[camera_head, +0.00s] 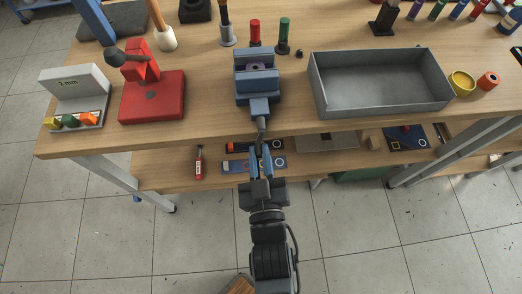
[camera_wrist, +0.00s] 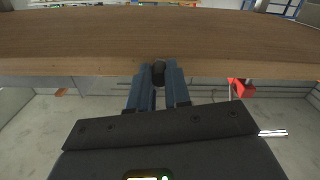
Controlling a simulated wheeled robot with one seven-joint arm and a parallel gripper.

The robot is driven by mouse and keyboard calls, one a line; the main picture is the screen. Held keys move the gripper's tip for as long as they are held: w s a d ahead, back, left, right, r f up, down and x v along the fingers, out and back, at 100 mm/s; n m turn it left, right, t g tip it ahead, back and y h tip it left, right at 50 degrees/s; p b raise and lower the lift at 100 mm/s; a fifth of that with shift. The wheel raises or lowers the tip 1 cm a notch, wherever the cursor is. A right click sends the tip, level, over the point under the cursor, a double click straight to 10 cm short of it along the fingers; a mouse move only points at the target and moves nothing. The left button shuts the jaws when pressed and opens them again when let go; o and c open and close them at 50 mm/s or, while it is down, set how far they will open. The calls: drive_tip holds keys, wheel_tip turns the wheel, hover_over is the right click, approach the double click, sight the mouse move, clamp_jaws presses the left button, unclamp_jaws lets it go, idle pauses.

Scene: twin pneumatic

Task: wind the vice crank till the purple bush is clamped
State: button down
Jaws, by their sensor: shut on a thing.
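The blue vice (camera_head: 257,85) stands at the front edge of the wooden table. The purple bush (camera_head: 254,67) sits between its jaws; I cannot tell whether both jaws touch it. The dark crank (camera_head: 261,127) hangs from the vice's front, over the table edge. My gripper (camera_head: 261,152) is below and in front of the vice, shut on the crank's lower end. In the wrist view my gripper's blue fingers (camera_wrist: 157,75) close around the dark round crank knob (camera_wrist: 158,70), just in front of the table edge. The vice is not visible in the wrist view.
A grey tray (camera_head: 380,105) lies right of the vice, with a yellow ring (camera_head: 462,82) beyond it. A red press (camera_head: 152,90) stands to the left. Red and green handled tools (camera_head: 284,35) stand behind. A lower shelf (camera_head: 170,177) holds small parts beneath the tabletop.

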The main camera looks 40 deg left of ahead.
drive_tip(key=shift+f, duration=0.1)
drive_tip(key=c, duration=1.1)
unclamp_jaws()
drive_tip(key=shift+d, duration=0.1)
drive_tip(key=v, duration=0.7)
drive_tip(key=shift+s+d, duration=0.25)
drive_tip(key=s+d+m+t+h, duration=0.1)
drive_tip(key=d+m+t+h, duration=0.15)
drive_tip(key=d, duration=0.95)
drive_tip(key=s+d+r+m+h, duration=0.3)
drive_tip(key=s+d+r, duration=0.1)
drive_tip(key=d, duration=0.3)
drive_tip(key=s+d+r+m+h, duration=0.3)
drive_tip(key=s+d+r+h, duration=0.1)
drive_tip(key=d, duration=0.3)
drive_tip(key=s+d+r+m+h, duration=0.3)
drive_tip(key=s+d+r+h, duration=0.1)
drive_tip(key=d+r, duration=0.2)
drive_tip(key=shift+s+d+r+m+t, duration=0.15)
drive_tip(key=shift+d+r+m, duration=0.05)
drive_tip(key=shift+d, duration=0.2)
drive_tip(key=shift+s+d+r+m+t, duration=0.1)
drive_tip(key=shift+s+d+r+m, duration=0.05)
drive_tip(key=shift+d, duration=0.2)
